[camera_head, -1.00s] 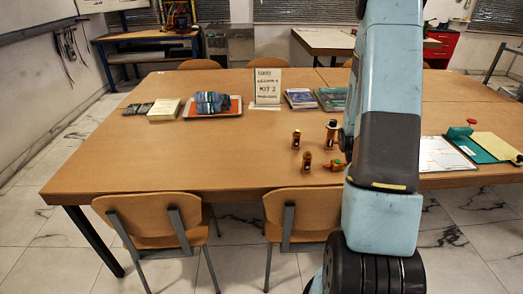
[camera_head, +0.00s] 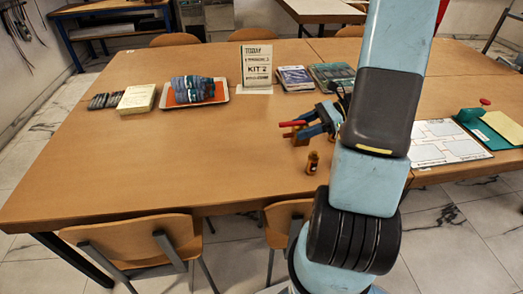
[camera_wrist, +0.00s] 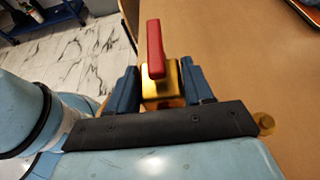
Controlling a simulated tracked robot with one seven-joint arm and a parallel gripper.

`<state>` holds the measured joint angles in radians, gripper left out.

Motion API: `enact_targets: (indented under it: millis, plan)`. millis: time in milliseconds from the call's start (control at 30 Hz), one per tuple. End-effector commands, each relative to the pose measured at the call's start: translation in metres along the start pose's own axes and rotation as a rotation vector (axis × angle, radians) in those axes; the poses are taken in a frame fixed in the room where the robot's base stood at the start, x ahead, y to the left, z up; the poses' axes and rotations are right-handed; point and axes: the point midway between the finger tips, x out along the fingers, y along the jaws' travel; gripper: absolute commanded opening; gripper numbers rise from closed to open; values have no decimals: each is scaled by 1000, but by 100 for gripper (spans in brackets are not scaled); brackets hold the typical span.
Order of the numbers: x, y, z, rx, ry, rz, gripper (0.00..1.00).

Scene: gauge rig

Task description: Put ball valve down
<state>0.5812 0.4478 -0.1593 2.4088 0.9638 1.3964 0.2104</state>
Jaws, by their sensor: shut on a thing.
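The ball valve has a red lever handle (camera_head: 290,123) and a brass-coloured body (camera_wrist: 162,90). My gripper (camera_wrist: 160,84) is shut on the body, with one blue finger on each side. The red handle sticks out past the fingertips in the wrist view. In the head view my gripper (camera_head: 310,128) is over the table, left of my arm, with the valve on its left side. I cannot tell whether the valve touches the table.
A small brass fitting (camera_head: 312,162) stands on the wooden table (camera_head: 150,165) just below my gripper. A white sheet (camera_head: 440,143) lies right.

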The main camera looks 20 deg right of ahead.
Motion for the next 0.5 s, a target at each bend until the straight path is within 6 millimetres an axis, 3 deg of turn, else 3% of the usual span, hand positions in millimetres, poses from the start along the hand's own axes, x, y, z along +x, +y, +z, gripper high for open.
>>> enact_targets:
  millis: [500]
  plan:
    - [79,-52,-16,13,-1,-21,8]
